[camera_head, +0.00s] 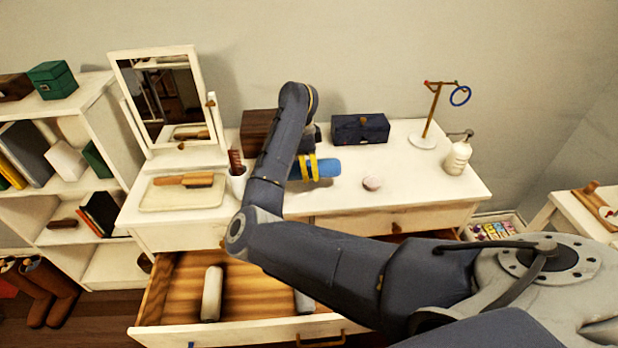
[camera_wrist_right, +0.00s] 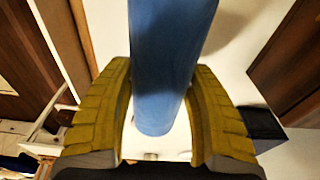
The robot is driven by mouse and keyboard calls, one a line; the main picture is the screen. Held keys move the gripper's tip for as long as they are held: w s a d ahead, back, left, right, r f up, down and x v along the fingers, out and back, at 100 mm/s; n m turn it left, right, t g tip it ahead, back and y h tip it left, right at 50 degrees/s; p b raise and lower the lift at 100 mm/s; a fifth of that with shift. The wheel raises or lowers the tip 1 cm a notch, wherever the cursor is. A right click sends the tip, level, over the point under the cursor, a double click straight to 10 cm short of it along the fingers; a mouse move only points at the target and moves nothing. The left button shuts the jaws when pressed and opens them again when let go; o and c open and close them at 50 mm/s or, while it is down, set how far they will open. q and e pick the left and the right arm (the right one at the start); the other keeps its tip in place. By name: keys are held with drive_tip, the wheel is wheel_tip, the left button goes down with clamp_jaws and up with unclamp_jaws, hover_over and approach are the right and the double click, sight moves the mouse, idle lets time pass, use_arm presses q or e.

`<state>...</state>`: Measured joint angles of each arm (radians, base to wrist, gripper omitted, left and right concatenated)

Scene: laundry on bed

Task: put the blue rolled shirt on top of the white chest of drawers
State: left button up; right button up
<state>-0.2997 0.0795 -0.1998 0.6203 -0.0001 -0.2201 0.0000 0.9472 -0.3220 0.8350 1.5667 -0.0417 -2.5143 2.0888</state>
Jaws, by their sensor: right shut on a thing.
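The blue rolled shirt (camera_head: 328,168) is over the top of the white chest of drawers (camera_head: 420,185), near its middle. My right gripper (camera_head: 306,168) is shut on the roll, with its yellow fingers around it. In the right wrist view the blue roll (camera_wrist_right: 165,75) lies between the two yellow fingers (camera_wrist_right: 158,115). I cannot tell whether the roll touches the chest top. My left gripper is out of view.
On the chest top stand a mirror (camera_head: 165,100), a tray with a brush (camera_head: 190,180), a dark blue box (camera_head: 360,128), a small round item (camera_head: 372,183), a ring stand (camera_head: 425,140) and a white bottle (camera_head: 457,158). The drawer (camera_head: 245,285) below is open.

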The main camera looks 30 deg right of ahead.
drive_tip(key=shift+f, duration=1.9)
drive_tip(key=shift+f, duration=0.15)
drive_tip(key=o, duration=1.3)
drive_tip(key=r, duration=0.4)
drive_tip(key=a+r, duration=0.1)
drive_tip(key=r, duration=0.7)
drive_tip(key=shift+w+a+r, duration=0.1)
drive_tip(key=shift+w+a, duration=0.05)
drive_tip(key=shift+w, duration=0.2)
